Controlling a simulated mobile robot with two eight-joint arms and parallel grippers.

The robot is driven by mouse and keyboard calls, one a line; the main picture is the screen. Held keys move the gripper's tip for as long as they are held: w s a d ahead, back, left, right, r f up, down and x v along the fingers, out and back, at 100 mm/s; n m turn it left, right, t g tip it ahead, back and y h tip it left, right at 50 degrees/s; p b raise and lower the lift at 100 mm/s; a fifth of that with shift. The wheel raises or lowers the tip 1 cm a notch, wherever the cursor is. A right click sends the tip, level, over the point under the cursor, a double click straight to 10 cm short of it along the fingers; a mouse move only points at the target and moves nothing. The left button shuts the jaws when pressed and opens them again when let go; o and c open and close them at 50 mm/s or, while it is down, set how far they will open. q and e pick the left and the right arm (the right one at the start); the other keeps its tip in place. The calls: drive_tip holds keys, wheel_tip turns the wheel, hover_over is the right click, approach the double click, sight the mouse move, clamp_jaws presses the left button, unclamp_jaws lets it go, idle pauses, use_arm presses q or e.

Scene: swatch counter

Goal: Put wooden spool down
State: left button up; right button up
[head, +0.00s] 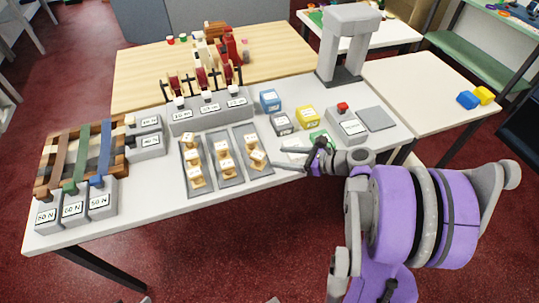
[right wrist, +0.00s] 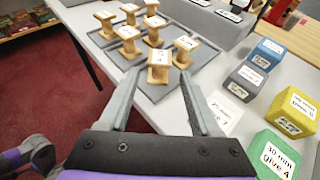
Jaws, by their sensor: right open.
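Several pale wooden spools with white labels stand on grey trays; in the head view, one spool (head: 257,158) stands on the rightmost tray (head: 267,172), nearest my right gripper (head: 281,162). In the right wrist view, that spool (right wrist: 158,66) stands upright at the tray's near corner, between and just beyond the fingertips of my right gripper (right wrist: 160,76). The fingers are spread wide, with a gap on both sides of the spool. My left gripper is out of view.
Right of the trays are a white label card (right wrist: 224,112), a grey block (head: 281,123), a blue block (head: 270,101), a yellow block (head: 307,117) and a green block (right wrist: 276,155). A grey box with a red button (head: 346,124) stands farther right. The counter's front strip is clear.

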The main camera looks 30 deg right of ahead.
drive_tip(key=s+a+f+n+g+h, duration=0.1)
drive_tip(key=s+a+n+g+h, duration=0.2)
drive_tip(key=s+a+n, duration=0.4)
drive_tip(key=s+a+f+n+g+h, duration=0.1)
drive_tip(key=s+a+n+g+h, duration=0.2)
drive_tip(key=n, duration=1.9)
drive_tip(key=s+a+h, duration=0.1)
drive_tip(key=s+a, duration=0.4)
drive_tip(key=shift+f+n, duration=0.25)
drive_tip(key=shift+n, duration=0.15)
